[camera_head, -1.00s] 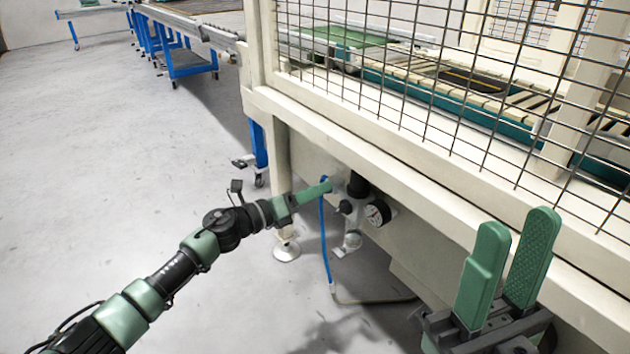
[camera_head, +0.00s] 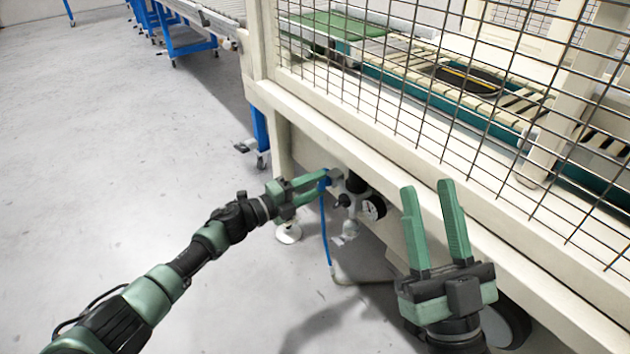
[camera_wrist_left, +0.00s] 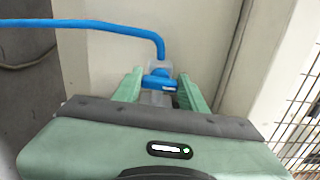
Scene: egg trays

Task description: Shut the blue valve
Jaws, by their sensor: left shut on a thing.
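The blue valve (camera_wrist_left: 160,82) shows in the left wrist view between the two green fingers of my left gripper (camera_wrist_left: 160,88). A blue hose runs from it up and to the left. In the head view my left gripper (camera_head: 312,181) reaches the valve from the left, its fingers shut on it. The fingers hide part of the valve, and its exact handle angle is hard to tell. My right gripper (camera_head: 428,206) is at the lower right, its two green fingers pointing up and apart, with nothing between them.
A round pressure gauge (camera_head: 373,208) and grey fittings sit just right of the valve, under the cream machine frame (camera_head: 400,165). The blue hose (camera_head: 324,235) hangs down below the valve. Wire mesh (camera_head: 450,80) rises above the frame. The floor at left is clear.

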